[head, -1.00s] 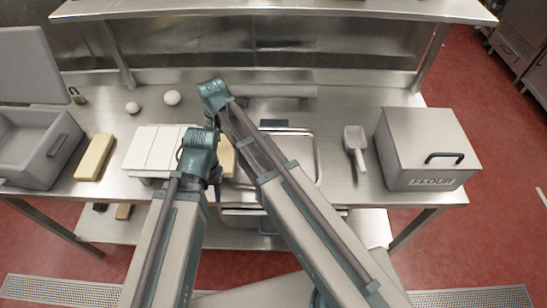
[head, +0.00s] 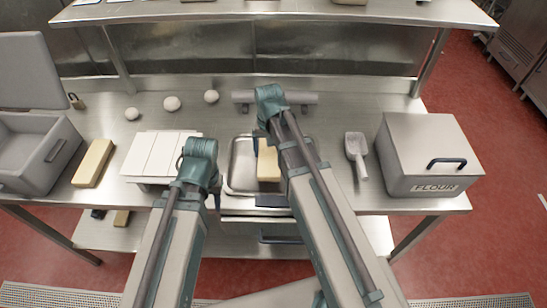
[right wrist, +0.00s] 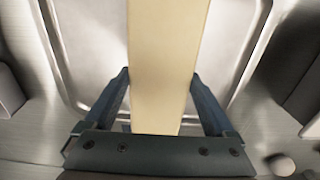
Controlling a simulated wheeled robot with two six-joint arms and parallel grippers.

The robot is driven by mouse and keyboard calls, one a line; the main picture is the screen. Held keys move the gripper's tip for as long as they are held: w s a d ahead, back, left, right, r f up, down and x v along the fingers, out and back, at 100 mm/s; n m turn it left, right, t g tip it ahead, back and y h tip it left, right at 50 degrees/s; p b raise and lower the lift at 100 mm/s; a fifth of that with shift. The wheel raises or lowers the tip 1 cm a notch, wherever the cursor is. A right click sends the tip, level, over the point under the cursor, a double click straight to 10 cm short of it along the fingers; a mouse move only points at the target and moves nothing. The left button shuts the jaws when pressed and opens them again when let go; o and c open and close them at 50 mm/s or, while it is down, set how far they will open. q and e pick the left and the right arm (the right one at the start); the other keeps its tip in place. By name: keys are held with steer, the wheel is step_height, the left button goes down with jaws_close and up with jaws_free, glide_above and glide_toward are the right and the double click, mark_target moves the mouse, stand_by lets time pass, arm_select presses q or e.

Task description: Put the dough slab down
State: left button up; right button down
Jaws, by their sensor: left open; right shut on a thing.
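The pale yellow dough slab (head: 268,165) is over the metal tray (head: 232,178) in the middle of the counter. In the right wrist view the slab (right wrist: 166,55) runs lengthwise between the two blue fingers of my right gripper (right wrist: 162,85), which is shut on it. The tray's rim (right wrist: 68,80) shows around the slab there. I cannot tell whether the slab touches the tray floor. My right arm hides part of the slab in the head view. My left gripper (head: 214,188) is open and empty, left of the tray; its fingers are mostly hidden.
A white panelled board (head: 158,155) lies left of the tray, with another yellow slab (head: 93,163) beyond it. A scoop (head: 356,150) and the flour box (head: 430,155) stand right. A rolling pin (head: 303,98) and dough balls (head: 172,103) lie behind. An open grey bin (head: 35,150) is far left.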

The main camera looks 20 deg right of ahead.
mark_target(274, 157)
steer(key=shift+s+d+f, duration=0.1)
steer(key=shift+s+d, duration=0.05)
steer(key=shift+d, duration=0.4)
step_height(274, 157, down, 3)
steer(key=b, duration=0.3)
steer(key=shift+d+f+b, duration=0.1)
steer(key=shift+f+b, duration=0.1)
steer(key=shift+b, duration=0.1)
steer(key=shift+f, duration=0.1)
steer(key=shift+f, duration=0.15)
jaws_free()
steer(key=shift+r, duration=0.2)
